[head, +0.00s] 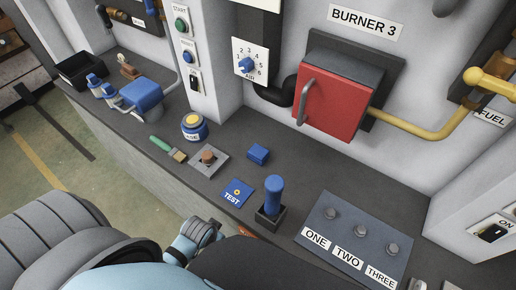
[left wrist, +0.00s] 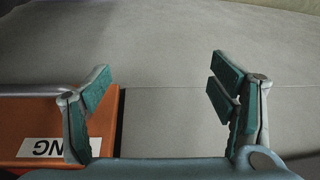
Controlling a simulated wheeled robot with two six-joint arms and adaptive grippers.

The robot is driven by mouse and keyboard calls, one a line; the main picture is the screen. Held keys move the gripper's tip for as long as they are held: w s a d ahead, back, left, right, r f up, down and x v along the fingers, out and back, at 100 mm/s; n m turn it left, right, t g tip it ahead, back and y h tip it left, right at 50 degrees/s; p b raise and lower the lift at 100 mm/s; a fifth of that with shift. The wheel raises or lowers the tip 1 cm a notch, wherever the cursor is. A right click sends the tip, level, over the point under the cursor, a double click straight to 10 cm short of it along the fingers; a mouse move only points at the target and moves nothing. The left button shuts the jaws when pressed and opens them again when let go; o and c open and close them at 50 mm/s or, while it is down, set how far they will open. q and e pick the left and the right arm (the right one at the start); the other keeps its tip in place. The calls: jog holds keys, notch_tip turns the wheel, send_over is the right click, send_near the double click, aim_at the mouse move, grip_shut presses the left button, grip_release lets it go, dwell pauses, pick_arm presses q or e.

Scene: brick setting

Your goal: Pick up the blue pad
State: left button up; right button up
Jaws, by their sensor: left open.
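A small plain blue block (head: 258,154), which looks like the blue pad, lies on the dark counter (head: 175,188) below the red burner door. A flat blue square marked TEST (head: 238,192) lies nearer the counter's front edge. My left gripper (head: 207,230) is partly hidden by my arm in the head view, low in front of the counter edge and apart from the block. In the left wrist view the left gripper (left wrist: 162,68) is open, with nothing between its fingers. The blue block is not in that view. My right gripper is not in view.
A blue handle in a dark holder (head: 273,198) stands right of the TEST square. A grey button plate (head: 210,160), a brush (head: 168,148) and a blue tin (head: 194,126) lie left. A button panel (head: 356,238) is at right. An orange box (left wrist: 40,125) sits beside the left finger.

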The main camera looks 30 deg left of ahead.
pick_arm(q)
jog(key=w+r+p, duration=0.2)
jog(key=w+r, duration=0.1)
jog(key=r, duration=1.1)
jog(key=m+g+h, duration=0.1)
send_near(258, 151)
jog(key=f, duration=0.3)
jog(key=w+f+b, duration=0.1)
jog(key=f, duration=0.3)
jog(key=f+b, duration=0.1)
jog(key=f, duration=0.2)
jog(key=shift+w+f, duration=0.15)
jog(key=c, duration=1.4)
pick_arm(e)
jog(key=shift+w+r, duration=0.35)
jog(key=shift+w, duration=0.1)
pick_arm(q)
jog(key=shift+o, duration=0.2)
jog(key=shift+r, duration=0.3)
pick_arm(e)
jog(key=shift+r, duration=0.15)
